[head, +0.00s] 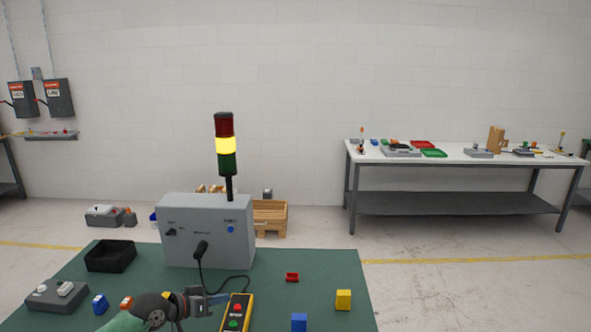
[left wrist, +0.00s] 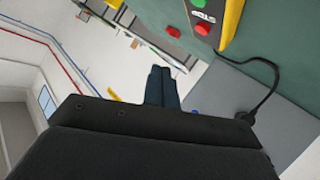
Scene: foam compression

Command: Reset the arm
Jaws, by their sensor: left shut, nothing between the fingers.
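My left gripper (head: 217,299) is at the bottom of the head view, above the front part of the green table (head: 320,275). It is shut and empty. Its closed fingers (left wrist: 162,88) also show in the left wrist view. Just right of the fingertips in the head view is a yellow and black control box (head: 247,312) with a red and a green button. I cannot tell whether the fingers touch it. The control box also shows in the left wrist view (left wrist: 232,22). My right gripper is not in view.
A grey machine box (head: 190,245) with a lit yellow signal tower (head: 226,145) stands behind my gripper, its black cable running down. A black bin (head: 110,256), grey switch box (head: 56,295), and red (head: 292,277), yellow (head: 343,299) and blue (head: 299,321) pieces lie around.

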